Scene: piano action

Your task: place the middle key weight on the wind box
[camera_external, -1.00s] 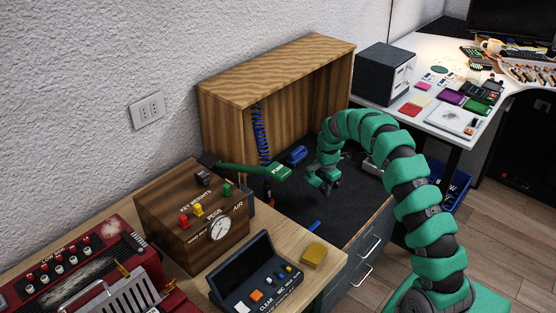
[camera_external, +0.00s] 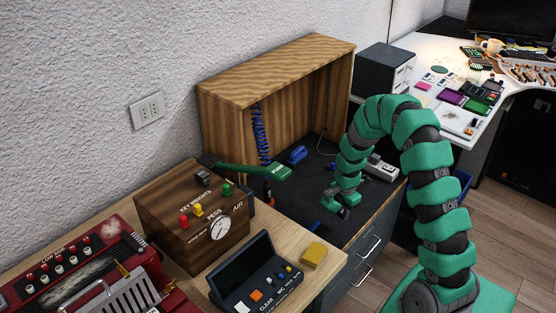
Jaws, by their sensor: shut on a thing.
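The wind box (camera_external: 178,240) is a brown wooden box at the left, with labels for key weights, pegs and air and a round gauge on its front. A red peg-like piece (camera_external: 184,221), a yellow one (camera_external: 198,210) and a green one (camera_external: 227,189) stand on its top. My gripper (camera_external: 343,208) is low over the dark bench surface, right of the wind box and well apart from it. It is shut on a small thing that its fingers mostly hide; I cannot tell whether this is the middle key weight.
A green arm marked PUSH (camera_external: 262,171) reaches right from the wind box. A wooden cabinet (camera_external: 225,100) stands behind, with a coiled blue hose (camera_external: 259,135). A blue tool (camera_external: 297,155) and a pale device (camera_external: 381,168) lie on the bench. A dark console (camera_external: 258,280) stands in front.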

